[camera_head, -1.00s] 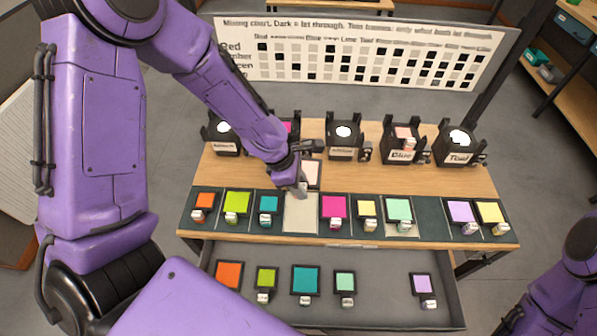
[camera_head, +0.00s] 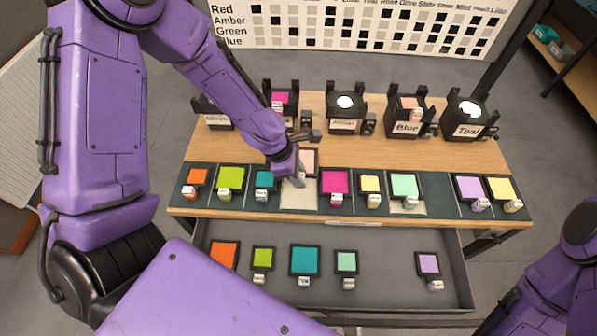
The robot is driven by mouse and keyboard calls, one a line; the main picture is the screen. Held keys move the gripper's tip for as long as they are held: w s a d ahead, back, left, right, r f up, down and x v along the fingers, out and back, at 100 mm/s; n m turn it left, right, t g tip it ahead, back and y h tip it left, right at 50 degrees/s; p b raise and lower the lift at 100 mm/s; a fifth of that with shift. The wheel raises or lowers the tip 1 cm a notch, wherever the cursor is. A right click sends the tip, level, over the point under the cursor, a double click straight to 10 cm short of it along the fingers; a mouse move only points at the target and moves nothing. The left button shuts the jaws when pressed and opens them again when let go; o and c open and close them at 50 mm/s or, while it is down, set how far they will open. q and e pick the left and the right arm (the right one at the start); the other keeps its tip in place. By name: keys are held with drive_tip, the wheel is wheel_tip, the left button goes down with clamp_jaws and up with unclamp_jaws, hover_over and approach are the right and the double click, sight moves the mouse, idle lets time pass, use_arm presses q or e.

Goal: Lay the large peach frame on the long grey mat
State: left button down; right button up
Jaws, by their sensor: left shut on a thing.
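The large peach frame (camera_head: 309,160) is a pale peach square, partly hidden behind my left gripper (camera_head: 299,177), which is shut on its near side. The frame is over the back end of the long grey mat (camera_head: 299,198), a light grey rectangle in the dark strip between the teal and magenta frames. I cannot tell whether the frame touches the mat. My right arm shows at the lower right, but its gripper is out of view.
Colour frames, such as a magenta frame (camera_head: 335,183) and a teal frame (camera_head: 264,180), stand close on both sides. Lamps, including the Blue lamp (camera_head: 407,128), line the back. An open drawer (camera_head: 390,285) holds several frames. A bare slot (camera_head: 437,190) lies right of the mint frame.

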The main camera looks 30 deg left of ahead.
use_arm(q)
wheel_tip(320, 180, down, 8)
drive_tip(key=b, duration=0.4)
drive_tip(key=shift+w+f, duration=0.1)
drive_tip(key=shift+f, duration=0.05)
idle(0.3)
drive_tip(key=shift+p, duration=0.3)
drive_tip(key=shift+f+b, duration=0.85)
drive_tip(key=shift+f, duration=0.4)
drive_tip(key=c, duration=0.8)
unclamp_jaws()
